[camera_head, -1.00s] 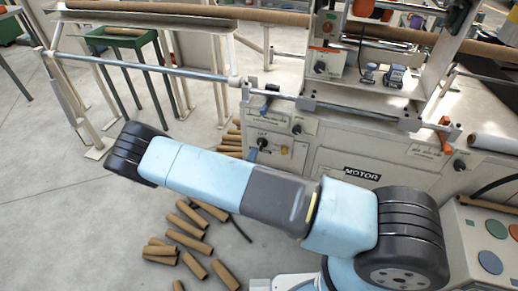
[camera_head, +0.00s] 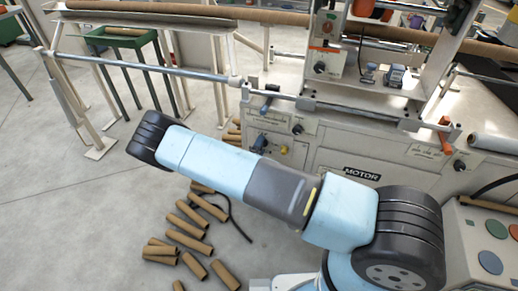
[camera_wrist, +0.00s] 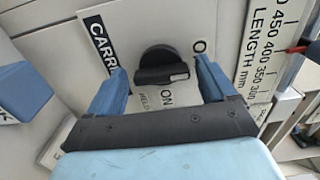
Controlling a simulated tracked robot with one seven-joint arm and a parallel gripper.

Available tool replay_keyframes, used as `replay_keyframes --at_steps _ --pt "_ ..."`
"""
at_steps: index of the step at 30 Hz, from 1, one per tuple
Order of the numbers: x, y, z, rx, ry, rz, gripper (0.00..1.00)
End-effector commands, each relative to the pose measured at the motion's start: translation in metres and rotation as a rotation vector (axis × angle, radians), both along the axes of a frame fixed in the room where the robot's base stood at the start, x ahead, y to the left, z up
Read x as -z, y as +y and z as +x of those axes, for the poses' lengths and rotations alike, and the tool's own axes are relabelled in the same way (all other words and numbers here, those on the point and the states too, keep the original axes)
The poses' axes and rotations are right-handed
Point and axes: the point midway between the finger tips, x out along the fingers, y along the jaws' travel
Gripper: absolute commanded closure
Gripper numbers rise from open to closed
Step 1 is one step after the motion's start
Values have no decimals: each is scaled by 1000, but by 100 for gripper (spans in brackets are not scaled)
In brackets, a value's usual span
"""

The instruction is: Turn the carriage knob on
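The carriage knob (camera_wrist: 162,66) is a black round knob with a raised grip bar, on a pale panel in the wrist view. Its white mark points right, between an "O…" label above, cut off by a finger, and an "ON" label below. My gripper (camera_wrist: 160,72) is open, its blue fingers to the left and right of the knob with gaps showing. I cannot tell how far the tips are from the panel. In the head view small blue fingertips (camera_head: 261,142) show at the machine's front panel beyond my arm; the knob is not clearly visible there.
A length scale (camera_wrist: 268,45) is right of the knob, and a blue block (camera_wrist: 20,92) is at the left edge. The machine front carries another dark knob (camera_head: 297,129) and a "MOTOR" plate (camera_head: 362,174). Cardboard tubes (camera_head: 188,240) lie on the floor below my arm.

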Motion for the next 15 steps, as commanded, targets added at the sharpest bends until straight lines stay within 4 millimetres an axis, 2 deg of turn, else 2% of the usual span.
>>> replay_keyframes --at_steps 2,15 --pt "0 0 0 0 0 0 24" --pt "1 0 -1 0 2 1 66"
